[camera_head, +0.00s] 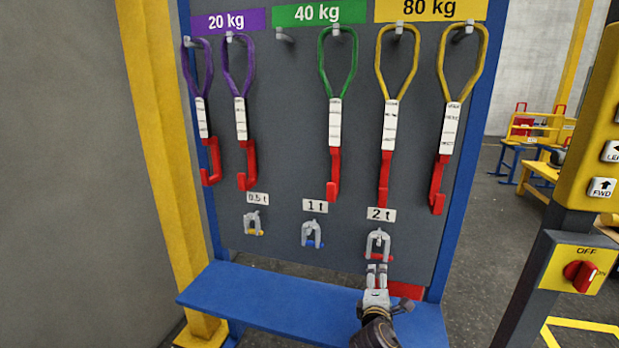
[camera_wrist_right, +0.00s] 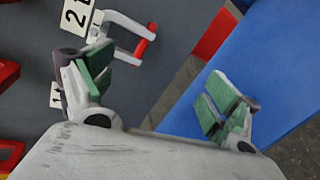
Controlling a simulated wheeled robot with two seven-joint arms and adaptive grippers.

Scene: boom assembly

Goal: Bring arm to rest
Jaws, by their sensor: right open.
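My right gripper (camera_head: 377,277) is just below the 2 t shackle (camera_head: 378,244), in front of the grey board. In the right wrist view the gripper (camera_wrist_right: 165,95) is open, with its green finger pads wide apart and nothing between them. The 2 t shackle (camera_wrist_right: 125,35), grey with a red pin, hangs on the board beyond one finger in that view. From these frames I cannot tell whether the gripper touches it. My left gripper is not in view.
The grey board (camera_head: 285,140) carries purple, green and yellow slings with red hooks, and 0.5 t (camera_head: 253,222) and 1 t (camera_head: 312,234) shackles. A blue shelf (camera_head: 270,305) juts out below. A yellow post with a red switch (camera_head: 580,275) stands at right.

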